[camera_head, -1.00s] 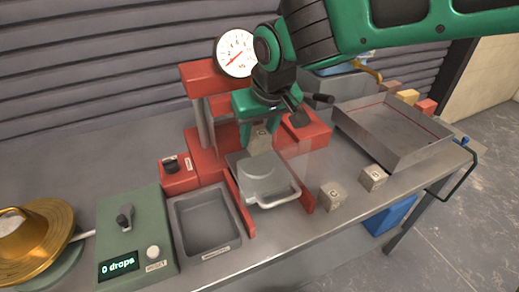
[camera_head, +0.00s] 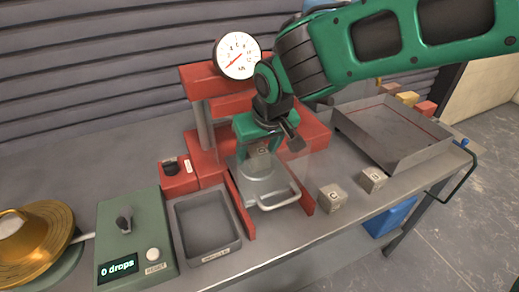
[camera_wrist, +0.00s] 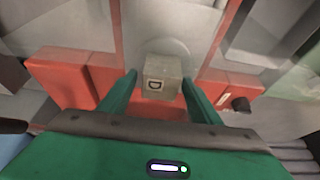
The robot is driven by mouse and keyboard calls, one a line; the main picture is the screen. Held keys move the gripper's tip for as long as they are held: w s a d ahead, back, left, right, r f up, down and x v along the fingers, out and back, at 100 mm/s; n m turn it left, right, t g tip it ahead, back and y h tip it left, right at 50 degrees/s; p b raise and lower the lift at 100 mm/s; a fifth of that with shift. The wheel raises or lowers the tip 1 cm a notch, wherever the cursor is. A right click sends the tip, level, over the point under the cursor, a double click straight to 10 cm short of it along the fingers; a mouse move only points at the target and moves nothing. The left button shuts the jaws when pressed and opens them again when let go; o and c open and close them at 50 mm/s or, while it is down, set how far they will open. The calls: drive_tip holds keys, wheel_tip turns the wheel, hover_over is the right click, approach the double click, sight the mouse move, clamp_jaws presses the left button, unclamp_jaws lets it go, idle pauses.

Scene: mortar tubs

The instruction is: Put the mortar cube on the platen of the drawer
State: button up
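The mortar cube marked D (camera_wrist: 161,76) is between the two fingers of my gripper (camera_wrist: 160,82) in the wrist view. Narrow gaps show on both sides of it, so the fingers look open around it. In the head view the cube (camera_head: 261,150) is partly covered by my gripper (camera_head: 260,148), at the back of the drawer's grey platen (camera_head: 262,182). The platen's round disc also shows behind the cube in the wrist view (camera_wrist: 172,48). The drawer is pulled out, its handle toward the front. Whether the cube's underside touches the platen is hard to see.
The red press frame (camera_head: 206,130) with a dial gauge (camera_head: 237,55) stands behind the drawer. Cubes C (camera_head: 332,198) and B (camera_head: 372,180) sit to the right. A grey tray (camera_head: 208,222) and a green control box (camera_head: 135,235) reading "0 drops" are left.

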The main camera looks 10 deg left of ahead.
drive_tip(key=shift+r, duration=0.1)
drive_tip(key=v, duration=1.2)
drive_tip(key=w+d+f+m+g+h, duration=0.1)
drive_tip(key=d+f+m, duration=0.15)
drive_tip(key=d, duration=1.15)
drive_tip(key=w+d+f+m+h, duration=0.15)
drive_tip(key=d+m, duration=0.25)
drive_tip(key=d, duration=1.1)
drive_tip(key=s+d+f+m+g, duration=0.1)
drive_tip(key=s+d+f+m, duration=0.2)
drive_tip(key=s+d, duration=0.6)
drive_tip(key=s+d+f+m+g, duration=0.1)
drive_tip(key=s+d+f+m, duration=0.2)
drive_tip(key=s+d, duration=0.6)
drive_tip(key=shift+s+d+f+m+g, duration=0.3)
drive_tip(key=shift+s+d+f+m, duration=0.1)
drive_tip(key=shift+s, duration=0.15)
